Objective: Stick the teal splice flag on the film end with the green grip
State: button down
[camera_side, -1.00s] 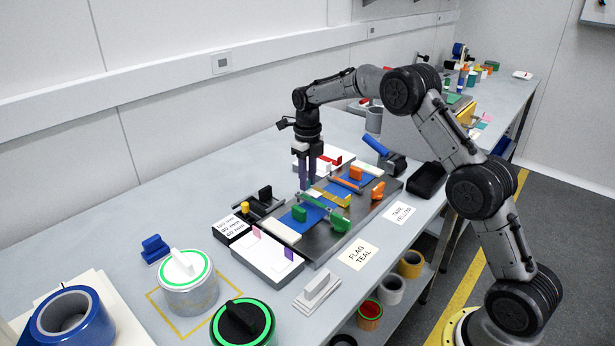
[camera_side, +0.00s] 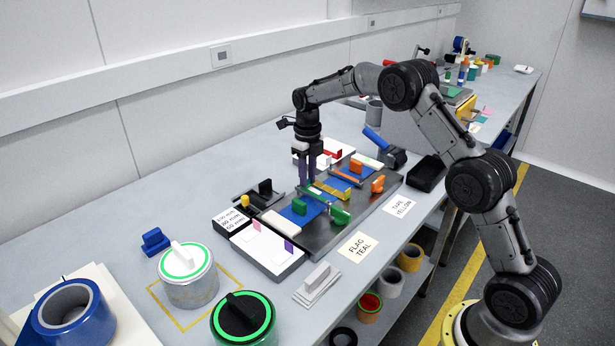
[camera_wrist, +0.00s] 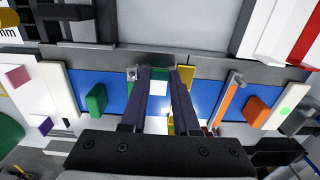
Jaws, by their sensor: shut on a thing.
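My gripper (camera_side: 308,184) points down over the film splicing plate (camera_side: 322,240), near the inner end of the left blue film (camera_wrist: 120,95). In the wrist view its fingers (camera_wrist: 160,85) are shut on a small teal flag (camera_wrist: 158,77), which shows between the tips. I cannot tell whether the flag touches the film.
An orange grip (camera_side: 356,167) stands on the right film. A green-handled lever (camera_side: 340,215) lies beside my fingers. A yellow strip (camera_side: 332,191) is close to them on the right. A white block with a purple flag (camera_side: 289,245) is at left. Labels lie in front.

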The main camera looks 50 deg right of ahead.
jog(key=c, duration=0.6)
grip_release()
jog(key=shift+c, duration=0.2)
jog(key=shift+o, duration=0.3)
jog(key=shift+a, duration=0.1)
jog(key=shift+a, duration=0.1)
notch_tip(320, 180, up, 14)
jog(key=shift+d, duration=0.25)
jog(key=shift+f, duration=0.1)
